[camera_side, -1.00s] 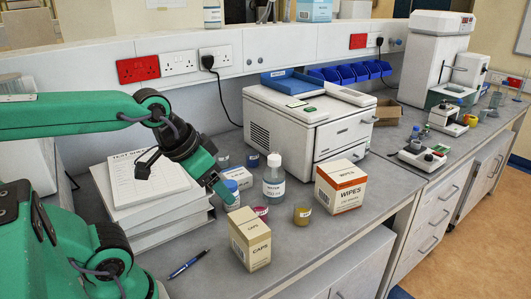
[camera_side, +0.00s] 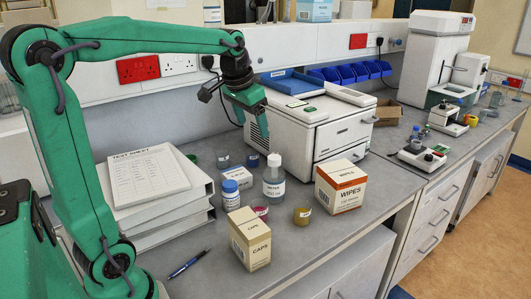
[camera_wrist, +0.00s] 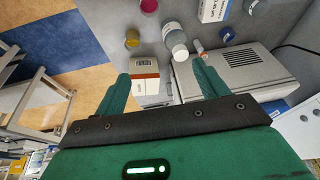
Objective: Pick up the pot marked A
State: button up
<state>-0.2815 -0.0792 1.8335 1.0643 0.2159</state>
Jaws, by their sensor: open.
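Several small pots stand on the bench; I cannot read which is marked A. In the side view are a magenta pot (camera_side: 261,212), a yellow pot (camera_side: 302,216), a blue pot (camera_side: 252,159), a greyish pot (camera_side: 223,159) and a green pot (camera_side: 192,158) partly behind the binders. The magenta pot (camera_wrist: 149,5) and yellow pot (camera_wrist: 132,39) also show at the top of the wrist view. My gripper (camera_side: 247,108) is high above the bench, in front of the white machine, apart from every pot. In the wrist view its fingers (camera_wrist: 162,88) are spread with nothing between them gripped.
A water bottle (camera_side: 273,182), a blue-capped bottle (camera_side: 231,197), a caps box (camera_side: 250,240) and a wipes box (camera_side: 341,187) stand close around the pots. The white machine (camera_side: 310,130) is behind. Stacked binders (camera_side: 165,215) lie left. A pen (camera_side: 189,263) lies on clear front bench.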

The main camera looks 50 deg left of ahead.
jog(key=w+a+f+g, duration=0.1)
jog(key=w+a+f, duration=0.2)
jog(key=w+a, duration=0.5)
jog(key=n+g, duration=0.1)
jog(key=g, duration=0.1)
send_over(222, 158)
jog(key=w+a, duration=0.1)
jog(key=a, duration=0.1)
notch_tip(222, 158, down, 19)
jog(key=shift+w+a+f+h, duration=0.1)
jog(key=shift+f+h, duration=0.3)
jog(key=shift+f, duration=0.9)
jog(key=shift+f, duration=0.1)
jog(key=shift+f, duration=2.55)
